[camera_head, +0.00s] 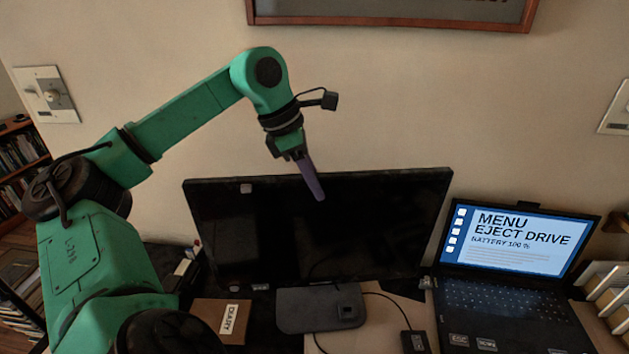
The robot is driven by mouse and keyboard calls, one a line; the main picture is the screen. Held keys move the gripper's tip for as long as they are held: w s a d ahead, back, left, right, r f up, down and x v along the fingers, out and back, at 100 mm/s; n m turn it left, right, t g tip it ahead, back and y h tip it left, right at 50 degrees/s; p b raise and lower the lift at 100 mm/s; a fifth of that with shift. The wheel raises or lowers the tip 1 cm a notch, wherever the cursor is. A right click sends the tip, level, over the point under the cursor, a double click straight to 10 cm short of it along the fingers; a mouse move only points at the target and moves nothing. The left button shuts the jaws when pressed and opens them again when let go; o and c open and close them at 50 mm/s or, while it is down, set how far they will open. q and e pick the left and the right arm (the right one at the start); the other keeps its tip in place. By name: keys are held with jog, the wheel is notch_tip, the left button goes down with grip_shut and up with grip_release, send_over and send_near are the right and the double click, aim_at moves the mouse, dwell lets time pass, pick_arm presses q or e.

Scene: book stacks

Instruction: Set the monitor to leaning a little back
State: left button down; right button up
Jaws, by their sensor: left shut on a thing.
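The black monitor (370,225) stands in the middle of the desk on a grey foot (340,310), its dark screen facing me. From this high view I cannot tell its exact tilt. My left gripper (298,157) is above the monitor's top edge, pointing down. It is shut on a slim purple rod-like thing (313,182), whose lower end overlaps the upper screen in the picture. I cannot tell whether the rod touches the monitor. My right gripper is not in view.
An open laptop (495,305) with a lit menu screen stands right of the monitor. A brown diary (208,313) lies left of the foot, and a small black box (414,342) with a cable lies to its right. The wall (400,100) is close behind.

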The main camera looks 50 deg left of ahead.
pick_arm(q)
jog(key=shift+r, duration=0.1)
dwell(0.7)
jog(key=r+p, duration=0.1)
jog(key=p, duration=0.2)
jog(key=shift+w+a+h, duration=0.3)
jog(key=shift+w+a, duration=0.05)
jog(key=shift+a, duration=0.05)
jog(key=shift+w+a+f+g+p, duration=0.25)
jog(key=shift+w+a+g+p, duration=0.15)
jog(key=shift+w+a+p, duration=0.4)
jog(key=shift+s+d+f, duration=0.1)
jog(key=shift+s+f, duration=0.15)
jog(key=shift+s, duration=0.05)
jog(key=shift+d, duration=0.1)
